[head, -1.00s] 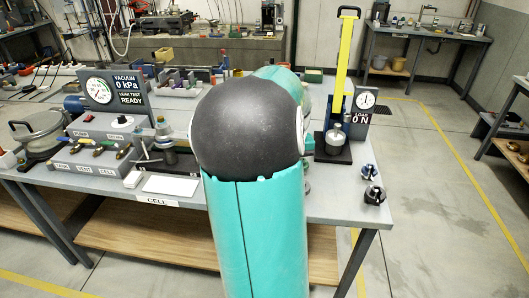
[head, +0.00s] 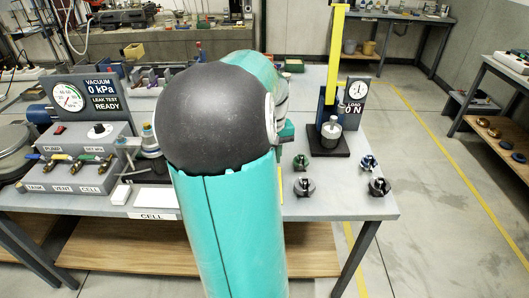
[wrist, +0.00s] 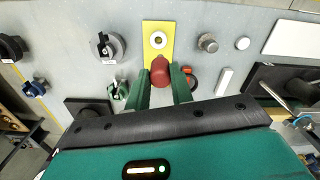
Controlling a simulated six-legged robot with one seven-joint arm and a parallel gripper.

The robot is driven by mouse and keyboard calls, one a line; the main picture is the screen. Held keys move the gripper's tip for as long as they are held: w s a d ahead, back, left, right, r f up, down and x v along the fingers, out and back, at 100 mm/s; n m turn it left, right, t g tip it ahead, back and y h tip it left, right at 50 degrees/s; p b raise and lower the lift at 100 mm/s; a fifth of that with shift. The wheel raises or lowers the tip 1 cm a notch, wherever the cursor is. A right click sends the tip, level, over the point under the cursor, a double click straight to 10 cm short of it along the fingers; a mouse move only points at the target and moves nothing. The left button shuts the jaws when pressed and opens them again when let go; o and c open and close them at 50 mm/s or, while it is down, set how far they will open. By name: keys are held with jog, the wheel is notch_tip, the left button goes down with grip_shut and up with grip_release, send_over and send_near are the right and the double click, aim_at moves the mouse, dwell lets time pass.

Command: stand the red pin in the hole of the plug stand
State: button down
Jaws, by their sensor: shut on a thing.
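In the wrist view my gripper (wrist: 163,88) has its green fingers closed around a red pin (wrist: 160,70), whose rounded red end faces the camera. Just beyond the pin is a yellow plate (wrist: 150,27) with a round, pale-rimmed hole (wrist: 158,40); it looks like the plug stand. The pin overlaps the plate's near end in the picture. I cannot tell how high the pin is above it, and its lower end is hidden.

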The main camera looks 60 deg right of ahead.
jog(key=shift+s+r, duration=0.1)
jog(key=shift+s, duration=0.2)
jog(key=shift+w+a, duration=0.1)
jog(key=shift+s+f, duration=0.2)
jog(key=shift+f, duration=2.8)
jog(key=shift+f, duration=1.25)
jog(key=c, duration=1.1)
grip_release()
jog(key=shift+c, duration=0.2)
